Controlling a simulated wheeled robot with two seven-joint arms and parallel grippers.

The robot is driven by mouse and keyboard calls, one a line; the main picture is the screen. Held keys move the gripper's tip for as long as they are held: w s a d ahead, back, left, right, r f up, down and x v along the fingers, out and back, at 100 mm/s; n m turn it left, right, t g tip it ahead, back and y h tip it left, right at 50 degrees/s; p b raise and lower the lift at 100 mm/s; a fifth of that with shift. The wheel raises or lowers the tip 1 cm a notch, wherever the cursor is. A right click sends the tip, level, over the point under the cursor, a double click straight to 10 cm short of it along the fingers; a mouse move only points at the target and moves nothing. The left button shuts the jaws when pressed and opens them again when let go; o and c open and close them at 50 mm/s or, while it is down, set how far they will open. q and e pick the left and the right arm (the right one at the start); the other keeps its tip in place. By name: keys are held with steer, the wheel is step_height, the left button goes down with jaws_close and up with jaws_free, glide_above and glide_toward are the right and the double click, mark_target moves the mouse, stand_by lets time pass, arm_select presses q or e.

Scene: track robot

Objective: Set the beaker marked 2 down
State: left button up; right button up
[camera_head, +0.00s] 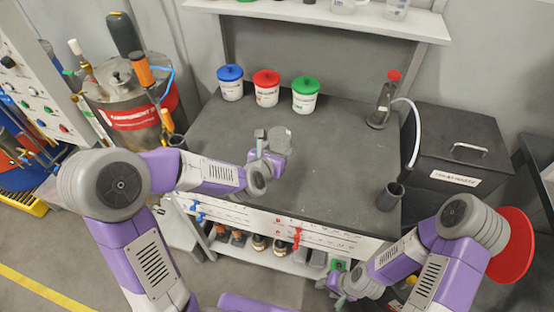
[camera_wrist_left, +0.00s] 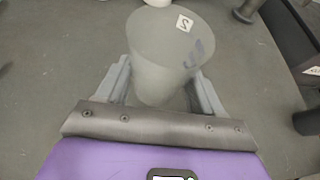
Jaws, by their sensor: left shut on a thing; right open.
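The beaker marked 2 (camera_wrist_left: 160,62) is translucent grey, with a white label bearing the 2 near its rim. It stands between the two fingers of my left gripper (camera_wrist_left: 163,88), which is shut on it. In the head view the beaker (camera_head: 279,140) and my left gripper (camera_head: 267,148) are over the middle-left of the dark bench top (camera_head: 335,150). I cannot tell whether the beaker's base touches the bench. My right gripper (camera_head: 338,280) is open and empty, low in front of the bench by the lower shelf.
White tubs with blue (camera_head: 230,82), red (camera_head: 266,88) and green (camera_head: 305,94) lids stand at the back left of the bench. The bench's middle is clear.

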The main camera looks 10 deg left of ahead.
arm_select(q)
step_height(320, 180, down, 6)
steer(key=shift+r+b, duration=0.25)
steer(key=shift+b, duration=0.45)
steer(key=shift+r, duration=0.1)
steer(key=o, duration=1.1)
steer(key=shift+c, duration=0.2)
